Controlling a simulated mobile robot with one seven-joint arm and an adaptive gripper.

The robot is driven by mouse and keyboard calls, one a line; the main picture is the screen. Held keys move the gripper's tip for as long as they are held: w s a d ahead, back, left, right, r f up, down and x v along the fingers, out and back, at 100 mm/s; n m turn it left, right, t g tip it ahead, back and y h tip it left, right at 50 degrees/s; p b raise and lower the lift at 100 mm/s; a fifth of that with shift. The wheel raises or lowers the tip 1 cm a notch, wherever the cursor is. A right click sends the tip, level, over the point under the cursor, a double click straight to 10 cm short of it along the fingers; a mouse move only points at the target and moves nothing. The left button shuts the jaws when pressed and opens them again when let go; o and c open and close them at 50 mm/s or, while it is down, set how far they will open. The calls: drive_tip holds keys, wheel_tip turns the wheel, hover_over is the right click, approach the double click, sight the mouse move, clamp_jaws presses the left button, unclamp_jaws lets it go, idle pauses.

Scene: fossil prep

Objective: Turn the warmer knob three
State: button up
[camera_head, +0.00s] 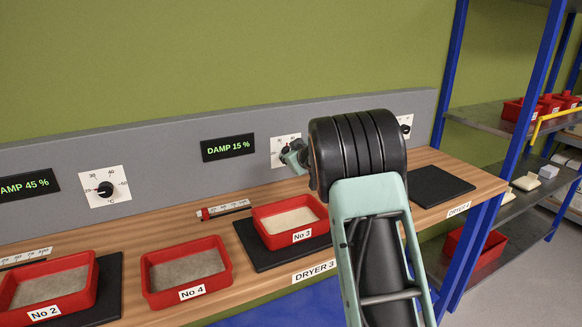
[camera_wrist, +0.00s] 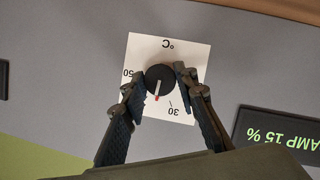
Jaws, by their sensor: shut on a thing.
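The black knob (camera_wrist: 160,80) of warmer three sits on a white dial plate (camera_wrist: 187,50) on the grey panel. The wrist view shows it upside down, with 30 at the lower right and 50 at the left. The pale pointer with a red tip points down in that view, between those two numbers. My gripper (camera_wrist: 159,81) has one finger on each side of the knob and is shut on it. In the head view my gripper (camera_head: 294,156) reaches the dial plate (camera_head: 277,160) and hides most of the knob.
A DAMP 15 % display (camera_head: 228,148) is left of the dial. Below, the red No 3 tray (camera_head: 302,237) stands on a black mat (camera_head: 256,253), with the red No 4 tray (camera_head: 187,296) to its left. Another knob (camera_head: 405,129) is farther right.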

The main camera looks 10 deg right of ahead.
drive_tip(key=shift+a+f+n+t+h+b, duration=0.1)
drive_tip(key=shift+n+t+h+b, duration=0.45)
drive_tip(key=shift+n+b, duration=1.7)
drive_tip(key=shift+a+f+n+t+h+b, duration=0.1)
drive_tip(key=shift+n+t+h+b, duration=0.4)
drive_tip(key=shift+b, duration=3.45)
drive_tip(key=shift+f+n+t+h+b, duration=0.1)
drive_tip(key=shift+n+t+h+b, duration=0.45)
drive_tip(key=shift+n+b, duration=1.7)
drive_tip(key=shift+r+m+b, duration=0.15)
drive_tip(key=shift+m+b, duration=0.45)
drive_tip(key=shift+b, duration=0.3)
drive_tip(key=o, duration=1.2)
drive_tip(key=shift+c, duration=0.2)
drive_tip(key=shift+s, duration=0.1)
